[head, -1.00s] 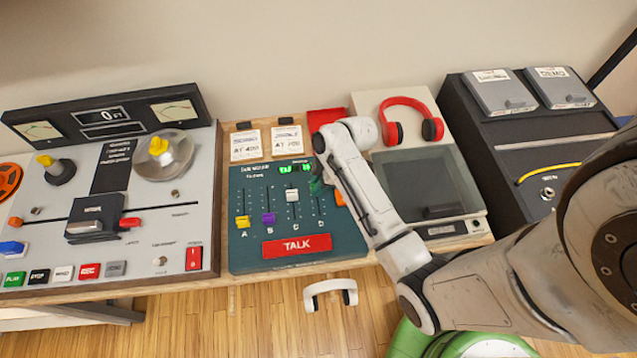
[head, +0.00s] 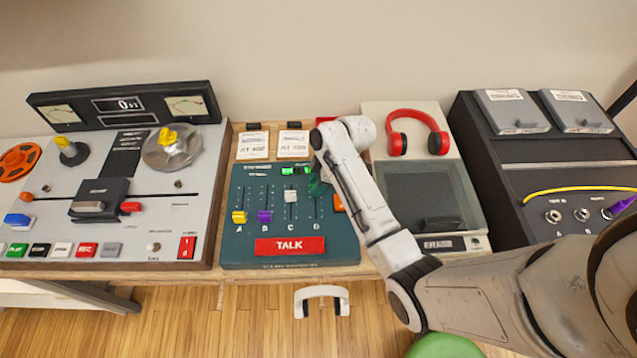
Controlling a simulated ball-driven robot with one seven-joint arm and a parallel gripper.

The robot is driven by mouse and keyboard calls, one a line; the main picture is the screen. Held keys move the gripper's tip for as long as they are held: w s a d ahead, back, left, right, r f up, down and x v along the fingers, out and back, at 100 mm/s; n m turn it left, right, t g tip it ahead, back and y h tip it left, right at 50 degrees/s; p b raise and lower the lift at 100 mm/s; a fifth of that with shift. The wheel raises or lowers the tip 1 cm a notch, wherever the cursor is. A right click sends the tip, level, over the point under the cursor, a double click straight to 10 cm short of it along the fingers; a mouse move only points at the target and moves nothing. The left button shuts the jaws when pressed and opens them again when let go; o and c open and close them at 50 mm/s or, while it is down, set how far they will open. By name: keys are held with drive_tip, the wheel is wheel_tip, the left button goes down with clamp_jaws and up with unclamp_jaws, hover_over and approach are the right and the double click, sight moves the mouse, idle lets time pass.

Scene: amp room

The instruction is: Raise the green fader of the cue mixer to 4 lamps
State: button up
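The cue mixer (head: 240,250) is a dark teal panel in the middle of the head view, with a red TALK bar (head: 289,246) at its front. Its yellow fader (head: 238,216) and purple fader (head: 264,216) stand low; the white fader (head: 291,196) stands higher. The green fader (head: 317,187) shows as a dark green shape high in the rightmost slot, partly behind my arm. Green lamps (head: 289,171) glow above the slots; their exact count is too small to tell. My arm's end is over the mixer's right side. My fingertips are hidden behind the arm or too small to make out.
A tape machine (head: 150,240) stands at left. A black patch box (head: 510,165) stands at far right.

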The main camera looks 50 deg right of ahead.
drive_tip(key=shift+o, duration=1.1)
drive_tip(key=shift+s+a+f, duration=0.1)
drive_tip(key=shift+s+f, duration=0.05)
drive_tip(key=shift+f, duration=0.1)
drive_tip(key=v, duration=1.1)
drive_tip(key=shift+r, duration=0.15)
